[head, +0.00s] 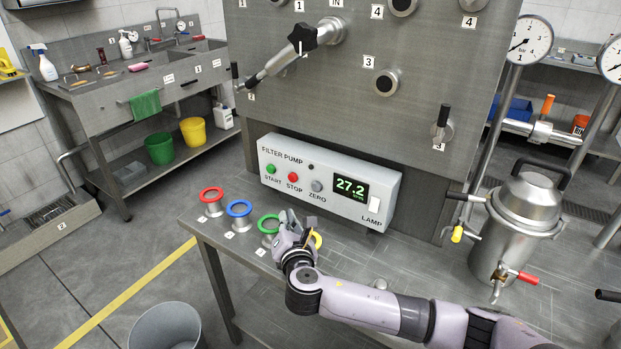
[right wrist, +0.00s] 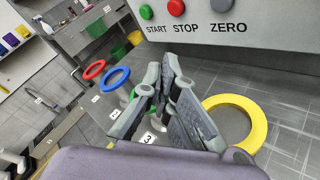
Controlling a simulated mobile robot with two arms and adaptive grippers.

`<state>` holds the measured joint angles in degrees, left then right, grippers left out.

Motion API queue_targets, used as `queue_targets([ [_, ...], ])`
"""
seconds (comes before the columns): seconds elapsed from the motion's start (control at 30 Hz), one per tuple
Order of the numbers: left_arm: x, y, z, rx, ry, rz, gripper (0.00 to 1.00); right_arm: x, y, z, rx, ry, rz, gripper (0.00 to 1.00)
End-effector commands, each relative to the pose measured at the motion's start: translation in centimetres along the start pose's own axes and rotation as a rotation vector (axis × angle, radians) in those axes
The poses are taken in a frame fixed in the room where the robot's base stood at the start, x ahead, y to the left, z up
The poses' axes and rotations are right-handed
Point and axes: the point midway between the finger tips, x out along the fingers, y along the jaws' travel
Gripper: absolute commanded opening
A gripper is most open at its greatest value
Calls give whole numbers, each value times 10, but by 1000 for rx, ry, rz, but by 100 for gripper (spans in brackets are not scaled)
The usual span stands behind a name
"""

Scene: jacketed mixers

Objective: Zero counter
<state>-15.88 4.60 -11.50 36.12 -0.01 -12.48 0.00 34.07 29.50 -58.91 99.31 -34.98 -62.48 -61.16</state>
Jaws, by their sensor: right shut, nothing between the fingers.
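The filter pump box (head: 335,205) stands at the back of the steel table. Its lit display (head: 351,188) reads 27.2 in green. The grey ZERO button (head: 317,186) sits right of the red STOP button (head: 293,177) and the green START button (head: 271,169). My right gripper (head: 296,222) is shut and empty, in front of and below the box, apart from the buttons. In the right wrist view its fingers (right wrist: 168,75) point up toward the panel, below the ZERO label (right wrist: 228,28). My left gripper is not in view.
Red (head: 211,195), blue (head: 239,208) and green (head: 268,222) ringed pieces stand along the table's left edge. A yellow ring (right wrist: 247,115) is close beside my right gripper. A steel vessel (head: 517,225) stands at the right.

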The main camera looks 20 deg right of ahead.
Motion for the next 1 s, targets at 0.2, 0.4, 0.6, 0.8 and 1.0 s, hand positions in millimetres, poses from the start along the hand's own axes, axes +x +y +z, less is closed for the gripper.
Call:
queue_targets([
  [0.2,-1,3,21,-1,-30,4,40,0,1,1,-6,-2,3,0],
  [0.4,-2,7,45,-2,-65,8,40,2,-1,2,-5,-3,2,0],
  [0.6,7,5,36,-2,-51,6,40,15,-12,10,-5,-4,1,0],
  [0.8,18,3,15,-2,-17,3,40,36,-27,25,-5,-5,1,0],
  [1.0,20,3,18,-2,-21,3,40,52,-37,38,-4,-3,0,0],
])
